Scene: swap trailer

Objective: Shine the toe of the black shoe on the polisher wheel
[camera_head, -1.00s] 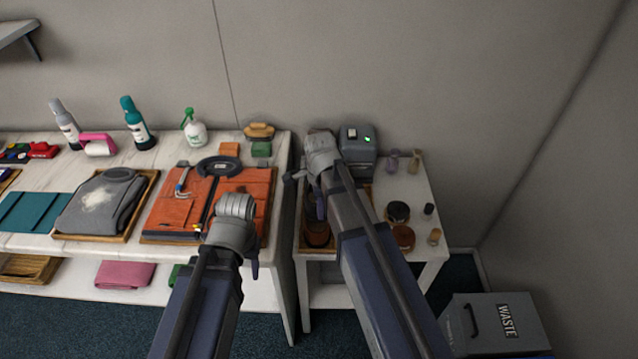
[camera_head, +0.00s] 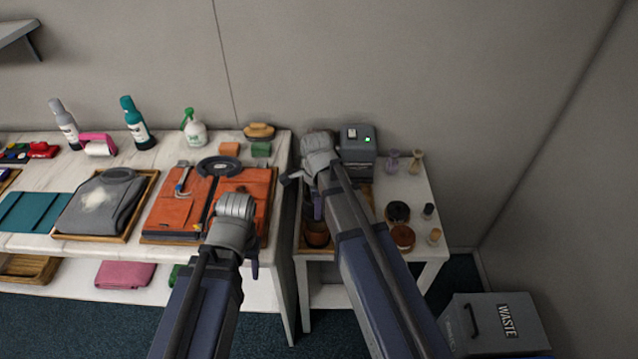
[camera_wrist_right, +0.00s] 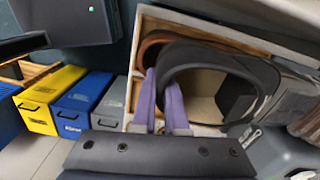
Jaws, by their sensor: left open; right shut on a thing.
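The black shoe (camera_wrist_right: 268,72) shows in the right wrist view as a dark curved collar with a pale inside. My right gripper (camera_wrist_right: 165,122) has its purple fingers shut on its near edge, over a tray. In the head view my right gripper (camera_head: 319,208) is beside the grey polisher (camera_head: 357,152), which has a green light. My right arm hides the black shoe there, and the wheel cannot be made out. A brown shoe (camera_head: 316,236) is in the tray below. My left gripper (camera_head: 255,268) is open and empty at the left table's front right.
Jars (camera_head: 402,237) and small bottles (camera_head: 428,211) stand right of my right arm. A waste bin (camera_head: 495,325) stands at lower right.

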